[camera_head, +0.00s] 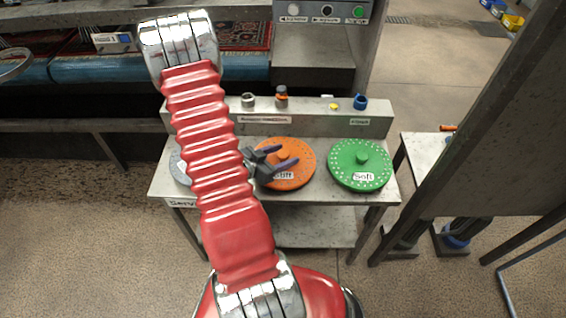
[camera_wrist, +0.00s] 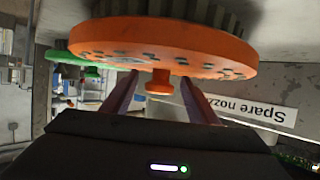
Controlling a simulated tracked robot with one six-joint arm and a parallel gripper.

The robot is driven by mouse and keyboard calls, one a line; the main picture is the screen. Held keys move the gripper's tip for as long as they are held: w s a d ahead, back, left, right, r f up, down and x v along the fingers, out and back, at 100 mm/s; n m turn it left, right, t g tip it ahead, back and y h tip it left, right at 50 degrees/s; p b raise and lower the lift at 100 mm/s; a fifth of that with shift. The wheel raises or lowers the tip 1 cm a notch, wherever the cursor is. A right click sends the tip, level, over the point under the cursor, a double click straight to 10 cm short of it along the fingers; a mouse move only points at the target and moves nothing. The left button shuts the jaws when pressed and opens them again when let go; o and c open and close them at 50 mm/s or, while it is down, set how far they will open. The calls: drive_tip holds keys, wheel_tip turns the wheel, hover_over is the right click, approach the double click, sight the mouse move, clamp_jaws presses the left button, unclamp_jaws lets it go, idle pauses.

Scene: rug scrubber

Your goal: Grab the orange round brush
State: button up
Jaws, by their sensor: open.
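The orange round brush (camera_head: 304,156) lies on the grey workbench, behind the label "Stiff", with a small knob in its middle. In the wrist view, the orange brush (camera_wrist: 215,52) fills the top, and its knob (camera_wrist: 159,80) hangs between my two fingers in the picture. My gripper (camera_head: 286,156) is over the left part of the brush in the head view. It is open, one finger on each side of the knob (camera_wrist: 158,88), with nothing gripped. Whether the fingers touch the knob cannot be told.
A green round brush (camera_head: 345,165) labelled "Soft" lies to the right. A grey disc (camera_head: 180,168) at the left is mostly hidden by my arm. Nozzles stand on the raised back ledge (camera_head: 310,119). A dark panel (camera_head: 490,130) leans at the right.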

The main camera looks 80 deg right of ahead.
clamp_jaws()
idle(0.7)
